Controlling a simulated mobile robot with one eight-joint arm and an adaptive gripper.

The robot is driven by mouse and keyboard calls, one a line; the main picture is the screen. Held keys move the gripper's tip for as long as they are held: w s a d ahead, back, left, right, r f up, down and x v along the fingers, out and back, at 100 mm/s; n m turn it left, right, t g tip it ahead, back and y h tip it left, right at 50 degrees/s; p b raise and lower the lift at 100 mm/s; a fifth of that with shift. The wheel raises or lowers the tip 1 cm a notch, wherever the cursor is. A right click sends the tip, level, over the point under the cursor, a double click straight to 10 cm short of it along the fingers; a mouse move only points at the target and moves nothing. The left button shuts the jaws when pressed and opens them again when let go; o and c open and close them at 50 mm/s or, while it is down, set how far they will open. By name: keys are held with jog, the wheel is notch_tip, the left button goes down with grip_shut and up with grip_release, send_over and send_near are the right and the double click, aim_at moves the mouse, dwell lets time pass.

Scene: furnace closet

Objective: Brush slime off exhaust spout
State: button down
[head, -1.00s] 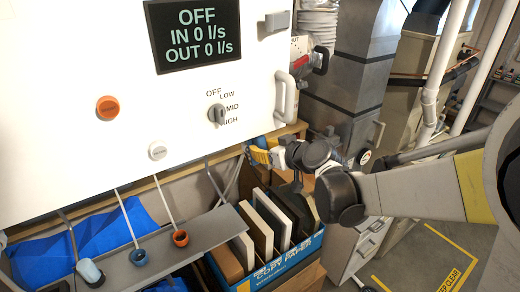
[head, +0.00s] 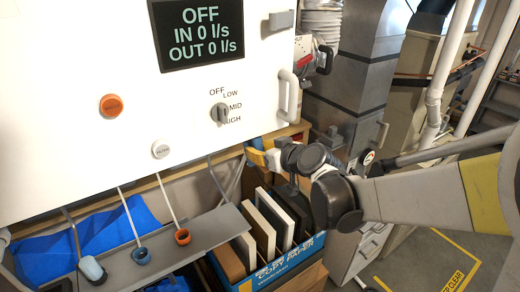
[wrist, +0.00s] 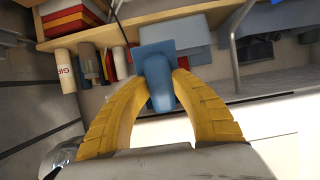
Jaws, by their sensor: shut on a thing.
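My gripper (wrist: 161,82) has yellow fingers shut on a blue tool (wrist: 160,97) in the wrist view. The tool has a rounded handle between the fingertips and a flat square blue part (wrist: 154,56) beyond them. No bristles can be made out. In the head view my gripper (head: 262,157) is below the white panel's lower right corner, beside the box of files. A grey and red pipe fitting (head: 322,60) sticks out at the panel's right edge, near a partly hidden label ending in "UT"; it may be the exhaust spout. I cannot make out slime on it.
The white panel (head: 60,110) reads OFF, with a dial (head: 219,114) and a handle (head: 288,95). A grey shelf (head: 205,232) holds small blue and orange cups. A box of files (head: 300,262) stands below my gripper. Metal ducting (head: 362,75) rises behind.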

jog(key=shift+s+d+f, duration=0.1)
jog(key=shift+s+d, duration=0.25)
jog(key=shift+s, duration=0.15)
jog(key=s+d, duration=0.3)
jog(key=s, duration=0.2)
jog(key=shift+s+d, duration=0.25)
jog(key=shift+d, duration=0.05)
jog(key=shift+w+a+p, duration=0.55)
jog(key=shift+w+p, duration=0.25)
jog(key=shift+w, duration=0.35)
jog(key=shift+w+a+p, duration=0.55)
jog(key=shift+w+p, duration=0.3)
jog(key=shift+w, duration=0.3)
jog(key=shift+w+a+p, duration=0.55)
jog(key=shift+w+p, duration=0.25)
jog(key=shift+w, duration=0.35)
